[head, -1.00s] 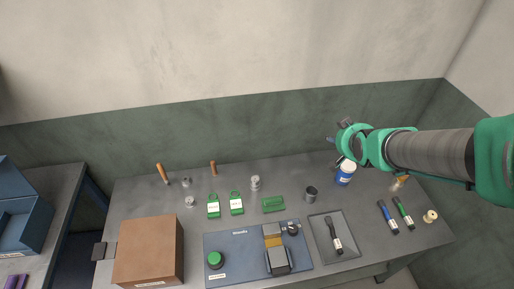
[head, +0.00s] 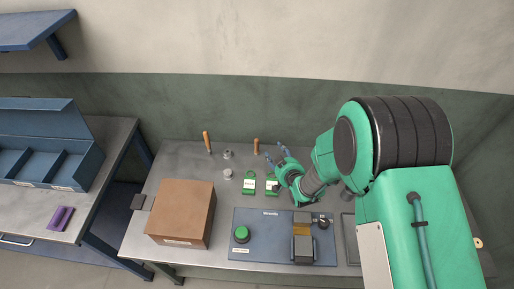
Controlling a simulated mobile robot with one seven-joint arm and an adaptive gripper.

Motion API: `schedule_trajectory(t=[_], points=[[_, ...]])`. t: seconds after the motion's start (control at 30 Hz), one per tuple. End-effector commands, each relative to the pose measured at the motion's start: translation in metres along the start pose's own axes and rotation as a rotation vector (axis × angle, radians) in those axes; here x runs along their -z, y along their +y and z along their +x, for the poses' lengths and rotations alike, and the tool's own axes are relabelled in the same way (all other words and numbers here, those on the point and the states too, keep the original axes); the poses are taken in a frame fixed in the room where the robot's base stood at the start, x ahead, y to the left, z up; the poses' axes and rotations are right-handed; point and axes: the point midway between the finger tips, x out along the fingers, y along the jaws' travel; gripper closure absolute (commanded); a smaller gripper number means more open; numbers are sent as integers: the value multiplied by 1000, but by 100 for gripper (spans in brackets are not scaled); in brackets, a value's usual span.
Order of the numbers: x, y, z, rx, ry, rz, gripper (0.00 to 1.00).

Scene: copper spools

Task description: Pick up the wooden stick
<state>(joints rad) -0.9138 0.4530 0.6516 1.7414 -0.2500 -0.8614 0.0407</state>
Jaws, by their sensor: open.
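Two brown wooden sticks stand upright near the back of the grey workbench (head: 185,158): a taller left one (head: 207,141) and a shorter right one (head: 256,146). I cannot tell which one the task names. My gripper (head: 274,153) is open, its fingers pointing up and left, just to the right of the right stick. A gap shows between the fingers and that stick, and nothing is seen between the fingers.
Two small metal parts (head: 227,154) and two green-and-white tags (head: 249,183) lie near the sticks. A brown box (head: 180,212) stands front left. A blue mat (head: 262,249) bears a green button (head: 241,233) and a fixture. My arm hides the bench's right side.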

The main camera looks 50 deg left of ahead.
Motion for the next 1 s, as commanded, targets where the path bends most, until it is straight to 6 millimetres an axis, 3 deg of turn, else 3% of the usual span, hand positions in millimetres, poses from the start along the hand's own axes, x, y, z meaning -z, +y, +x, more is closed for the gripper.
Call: schedule_trajectory(t=[0.1, 0.23, 0.7, 1.0], points=[[-16, -25, 10, 34, 18, -8, 52], [-23, -37, 15, 50, 29, -11, 52], [-24, -38, 18, 52, 31, -11, 52], [-24, -40, 46, 52, 31, -12, 52]])
